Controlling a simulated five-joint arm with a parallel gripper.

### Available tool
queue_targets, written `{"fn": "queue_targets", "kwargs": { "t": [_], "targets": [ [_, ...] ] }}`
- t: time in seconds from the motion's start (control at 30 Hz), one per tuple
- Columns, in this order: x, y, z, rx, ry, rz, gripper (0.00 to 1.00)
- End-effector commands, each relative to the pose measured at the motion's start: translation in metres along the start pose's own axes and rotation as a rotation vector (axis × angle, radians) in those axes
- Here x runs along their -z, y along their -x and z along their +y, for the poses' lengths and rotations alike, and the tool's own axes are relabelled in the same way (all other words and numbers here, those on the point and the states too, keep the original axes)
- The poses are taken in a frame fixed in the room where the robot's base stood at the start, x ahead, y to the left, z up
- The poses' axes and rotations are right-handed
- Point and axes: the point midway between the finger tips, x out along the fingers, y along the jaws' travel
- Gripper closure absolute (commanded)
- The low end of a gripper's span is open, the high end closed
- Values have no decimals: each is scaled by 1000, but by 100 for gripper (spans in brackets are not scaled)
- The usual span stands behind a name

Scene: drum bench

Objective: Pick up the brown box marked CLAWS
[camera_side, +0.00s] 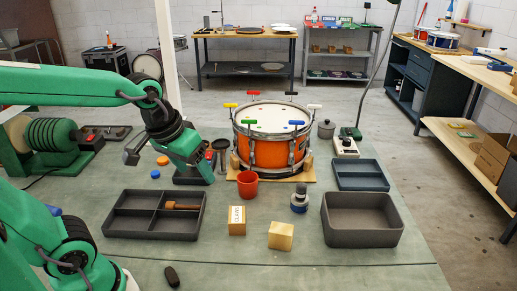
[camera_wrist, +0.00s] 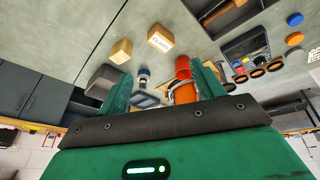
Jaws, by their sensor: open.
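The small brown box with a white label reading CLAWS (camera_side: 237,226) stands on the bench, in front of the red cup. In the wrist view the labelled box (camera_wrist: 160,39) shows beyond the fingertips, near the top centre. My gripper (camera_side: 207,172) is raised to the left of the drum, behind and left of the box and clear of it. In the wrist view its two green fingers (camera_wrist: 163,82) are spread apart with nothing held between them. A similar plain tan block (camera_side: 281,236) stands right of the labelled box, and also shows in the wrist view (camera_wrist: 121,51).
A divided dark tray (camera_side: 120,225) holding a wooden-headed tool lies left of the box. The red cup (camera_side: 247,185) and orange drum (camera_side: 270,150) stand behind it. A grey-blue bottle (camera_side: 299,199) and an empty dark bin (camera_side: 361,239) are to the right. The front bench is mostly clear.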

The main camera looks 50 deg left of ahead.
Motion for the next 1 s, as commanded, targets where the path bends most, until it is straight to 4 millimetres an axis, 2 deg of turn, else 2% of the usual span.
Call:
{"fn": "queue_targets", "kwargs": {
  "t": [0.53,0.8,1.0],
  "targets": [
    [43,-81,9,80,342,-185,33],
    [54,-130,11,141,507,-264,33],
    [57,-158,12,177,594,-299,33]
  ]
}}
